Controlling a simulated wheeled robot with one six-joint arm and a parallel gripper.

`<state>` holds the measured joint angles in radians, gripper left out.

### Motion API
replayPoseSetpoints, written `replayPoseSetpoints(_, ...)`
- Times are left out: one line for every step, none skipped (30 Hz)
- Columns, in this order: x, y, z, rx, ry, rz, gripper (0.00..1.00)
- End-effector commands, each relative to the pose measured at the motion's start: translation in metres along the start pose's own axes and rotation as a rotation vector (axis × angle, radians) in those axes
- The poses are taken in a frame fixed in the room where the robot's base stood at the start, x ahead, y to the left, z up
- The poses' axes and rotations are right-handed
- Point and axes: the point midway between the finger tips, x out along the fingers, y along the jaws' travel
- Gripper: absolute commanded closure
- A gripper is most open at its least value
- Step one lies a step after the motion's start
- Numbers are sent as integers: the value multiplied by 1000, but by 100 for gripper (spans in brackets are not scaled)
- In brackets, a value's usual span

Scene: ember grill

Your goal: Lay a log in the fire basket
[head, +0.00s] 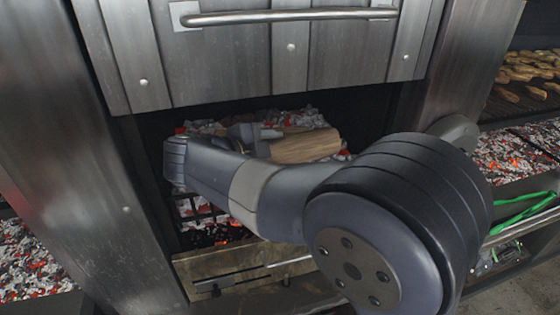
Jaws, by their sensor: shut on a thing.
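My arm reaches into the dark opening below the metal door. My gripper (262,145) is partly hidden behind my own wrist and is shut on a brown wooden log (306,147). The log lies across the view, its right end pointing right. Dark bars of the fire basket (197,212) show below my wrist, with ash and red embers around them. The log is at the level of the pale coals behind it. I cannot tell whether it touches them or hangs just above. Much of the basket is hidden by my arm.
The steel door (245,60) with its bar handle (290,16) hangs raised above the opening. Steel posts flank the opening. Glowing coal beds lie at the left (35,265) and right (515,155). Food lies on a grill (525,75) at upper right. A green strap (522,210) lies on a right shelf.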

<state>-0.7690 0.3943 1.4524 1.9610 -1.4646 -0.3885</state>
Motion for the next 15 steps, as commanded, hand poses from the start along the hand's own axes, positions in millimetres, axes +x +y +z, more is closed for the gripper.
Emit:
replayPoseSetpoints(3, -6, 4, 3, 2, -2, 100)
replayPoseSetpoints(4, -8, 6, 3, 2, -2, 100)
replayPoseSetpoints(7, -12, 9, 5, 2, -2, 100)
replayPoseSetpoints(9, -14, 11, 4, 3, -2, 100)
replayPoseSetpoints(10, -16, 13, 4, 3, -2, 100)
replayPoseSetpoints(12, -20, 16, 4, 3, -2, 100)
replayPoseSetpoints(14, -22, 19, 3, 3, -2, 100)
replayPoseSetpoints(16, -22, 22, 1, 2, -2, 100)
replayPoseSetpoints(19, -20, 26, 1, 2, -3, 100)
replayPoseSetpoints(21, -19, 29, 1, 2, -3, 100)
replayPoseSetpoints(24, -18, 32, 0, 3, -2, 100)
replayPoseSetpoints(27, -18, 36, 0, 3, -2, 100)
replayPoseSetpoints(29, -17, 39, 0, 3, -2, 100)
replayPoseSetpoints(31, -16, 42, 0, 3, -2, 100)
replayPoseSetpoints(34, -15, 46, 1, 3, -2, 100)
